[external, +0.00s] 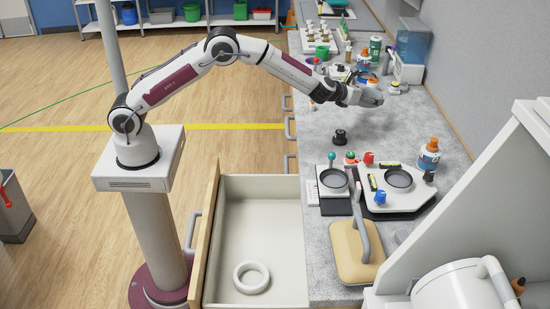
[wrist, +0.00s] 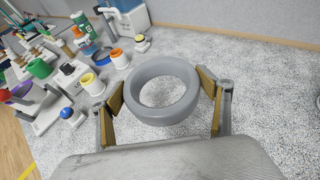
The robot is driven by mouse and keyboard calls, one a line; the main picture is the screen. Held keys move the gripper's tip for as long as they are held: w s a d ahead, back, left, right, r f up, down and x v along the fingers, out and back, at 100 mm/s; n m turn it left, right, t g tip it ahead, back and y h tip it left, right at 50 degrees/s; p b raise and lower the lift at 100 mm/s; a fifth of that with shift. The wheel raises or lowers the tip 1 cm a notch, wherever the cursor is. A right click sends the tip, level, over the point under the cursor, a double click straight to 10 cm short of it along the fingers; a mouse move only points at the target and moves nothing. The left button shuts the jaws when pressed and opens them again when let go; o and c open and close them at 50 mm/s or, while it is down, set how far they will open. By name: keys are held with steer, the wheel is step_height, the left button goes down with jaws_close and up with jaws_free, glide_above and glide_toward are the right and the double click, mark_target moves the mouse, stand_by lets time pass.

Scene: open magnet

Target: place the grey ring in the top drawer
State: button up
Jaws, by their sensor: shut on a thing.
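The grey ring (wrist: 166,115) is a thick, smooth ring. In the wrist view it sits between the two tan-padded fingers of my gripper (wrist: 163,85), which are shut on it from both sides. In the external view my gripper (external: 368,94) is over the far part of the grey counter; the ring is too small to make out clearly there. A drawer (external: 232,186) stands pulled open at the lower left of the counter, with a pale inside and a wooden front. A white ring (external: 240,286) lies on its floor. My gripper is well away from the drawer.
A dark knob-like piece (external: 340,137) stands on the counter (external: 318,115). Nearer are two round pans (external: 399,178), a spray-type orange-capped bottle (external: 429,155) and a tan board with a grey handle (external: 350,262). Bottles and cups crowd the far counter. A water dispenser (external: 411,45) stands by the wall.

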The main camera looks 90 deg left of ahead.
steer(key=shift+w+r, duration=0.35)
steer(key=shift+r, duration=0.2)
steer(key=shift+w+r, duration=0.3)
steer(key=shift+r, duration=0.2)
steer(key=shift+d+f, duration=0.1)
steer(key=shift+f, duration=0.05)
steer(key=shift+m+h, duration=0.3)
steer(key=shift+f, duration=0.1)
glide_above(366, 121)
steer(key=shift+d+f, duration=0.1)
steer(key=shift+f, duration=2.95)
steer(key=shift+f, duration=1.85)
steer(key=shift+f, duration=0.1)
